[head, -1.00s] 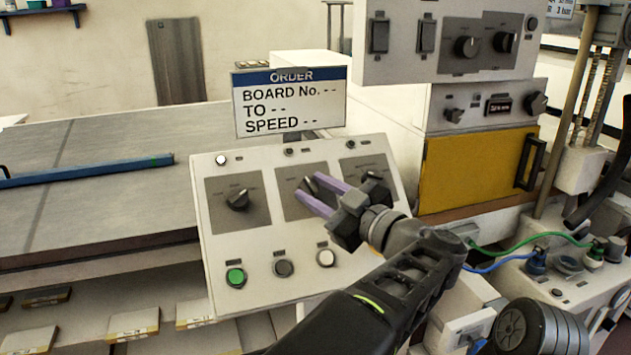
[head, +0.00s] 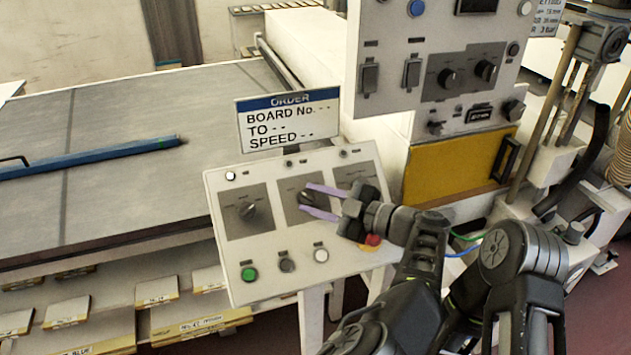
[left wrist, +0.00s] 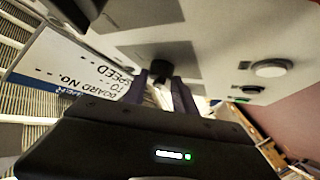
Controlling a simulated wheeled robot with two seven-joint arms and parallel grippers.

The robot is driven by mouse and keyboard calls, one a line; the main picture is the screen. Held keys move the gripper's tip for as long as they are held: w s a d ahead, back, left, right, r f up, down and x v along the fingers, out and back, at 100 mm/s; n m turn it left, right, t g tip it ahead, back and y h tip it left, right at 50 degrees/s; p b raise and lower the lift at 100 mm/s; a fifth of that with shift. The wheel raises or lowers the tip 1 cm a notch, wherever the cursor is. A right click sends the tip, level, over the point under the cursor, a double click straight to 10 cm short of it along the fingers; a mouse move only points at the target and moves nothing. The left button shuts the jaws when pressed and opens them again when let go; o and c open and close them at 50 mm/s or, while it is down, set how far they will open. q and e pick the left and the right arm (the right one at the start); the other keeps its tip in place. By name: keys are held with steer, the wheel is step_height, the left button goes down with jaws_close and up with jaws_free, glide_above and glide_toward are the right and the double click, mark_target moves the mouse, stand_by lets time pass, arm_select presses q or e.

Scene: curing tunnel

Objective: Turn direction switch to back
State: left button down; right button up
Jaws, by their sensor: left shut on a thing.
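A sloped white control panel (head: 219,201) carries three dark rotary knobs in a row. My left gripper (head: 306,198), with purple fingers, is shut on the middle knob (head: 304,195), one finger on each side of it. In the left wrist view that dark knob (left wrist: 161,68) shows between the fingertips. The left knob (head: 247,210) is free, and the right knob is hidden behind my gripper. The dial labels are too small to read, so I cannot tell the knob's marked position. My right gripper is not in view.
Green (head: 249,274), grey (head: 287,265) and white (head: 321,255) buttons sit below the knobs. A red button (head: 373,240) is close under my wrist. An order sign (head: 288,120) stands behind the panel. An upright panel (head: 392,45) rises behind right.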

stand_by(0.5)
arm_select(q)
steer(key=c, duration=1)
jaws_free()
